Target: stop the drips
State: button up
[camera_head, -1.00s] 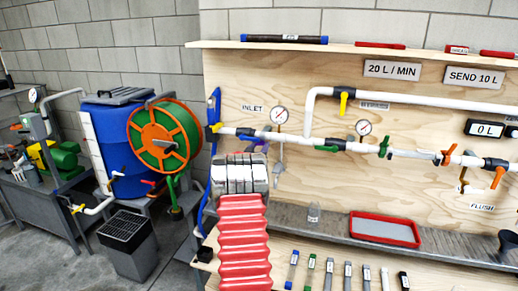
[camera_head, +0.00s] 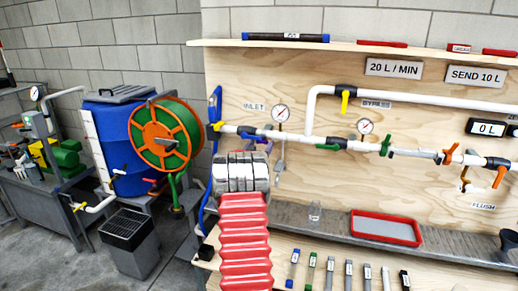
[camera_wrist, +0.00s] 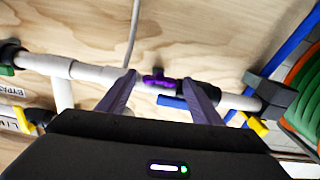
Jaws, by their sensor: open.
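The white inlet pipe (camera_head: 232,129) runs along the plywood panel. In the wrist view it crosses the picture (camera_wrist: 97,73) and carries a small purple fitting (camera_wrist: 157,80) beside a black coupling. My gripper (camera_wrist: 160,80) is open, with its two fingertips on either side of the purple fitting. I cannot tell whether they touch it. In the head view my wrist hides most of the gripper. A yellow handle (camera_head: 217,126) is at the pipe's left end. A green handle (camera_head: 386,145) and an orange handle (camera_head: 450,154) are further right. No drops of water are discernible.
Two gauges (camera_head: 282,114) rise above the pipe. Several tools (camera_head: 330,272) lie in front. A blue barrel (camera_head: 117,140) and hose reel (camera_head: 165,137) stand left.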

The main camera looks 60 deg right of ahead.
jog(key=shift+a, duration=0.1)
jog(key=s+a, duration=0.2)
jog(key=a, duration=1.1)
jog(key=shift+a, duration=0.25)
dwell(0.3)
notch_tip(320, 180, down, 8)
jog(key=w+a+n+t+y, duration=0.1)
jog(key=w+a+t+y, duration=0.1)
jog(key=w+a+y, duration=0.15)
jog(key=w+a+f+n+y, duration=0.2)
jog(key=a+f+y, duration=0.35)
jog(key=a, duration=0.45)
jog(key=a+r+n+y, duration=0.2)
jog(key=a+y, duration=0.1)
jog(key=a, duration=0.8)
jog(key=a+r+n+y, duration=0.2)
jog(key=a+y, duration=0.1)
jog(key=a, duration=0.8)
jog(key=s+a+r+n+y, duration=0.1)
jog(key=s+a+r, duration=0.3)
jog(key=a, duration=0.6)
jog(key=s+a+r+n+y, duration=0.1)
jog(key=s+a+r+n, duration=0.3)
jog(key=a, duration=0.7)
jog(key=s+a+r+n, duration=0.3)
jog(key=s+a, duration=0.3)
jog(key=a, duration=0.4)
jog(key=shift+s+a+r+t+y, duration=0.2)
jog(key=shift+r+t+y, duration=0.2)
jog(key=shift+r, duration=0.4)
